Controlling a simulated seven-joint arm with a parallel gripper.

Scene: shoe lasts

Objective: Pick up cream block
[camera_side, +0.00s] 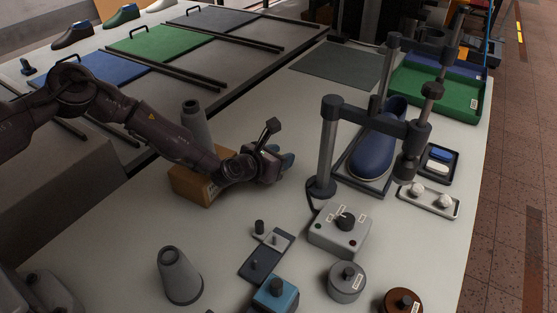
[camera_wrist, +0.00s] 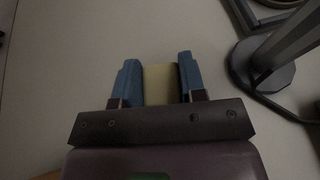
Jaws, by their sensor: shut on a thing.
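The cream block (camera_wrist: 160,84) sits between the two blue fingers of my gripper (camera_wrist: 157,80) in the wrist view, with a finger against each side. My gripper is shut on it. In the side view my gripper (camera_side: 286,160) is low over the pale table, left of the post of the metal stand. The block is hidden by the gripper in the side view. I cannot tell whether the block touches the table or is lifted.
A metal stand (camera_side: 327,150) with a blue shoe last (camera_side: 377,148) is right of my gripper. A control box (camera_side: 340,232), grey cone (camera_side: 179,276) and round grey part (camera_side: 346,282) stand nearer the front.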

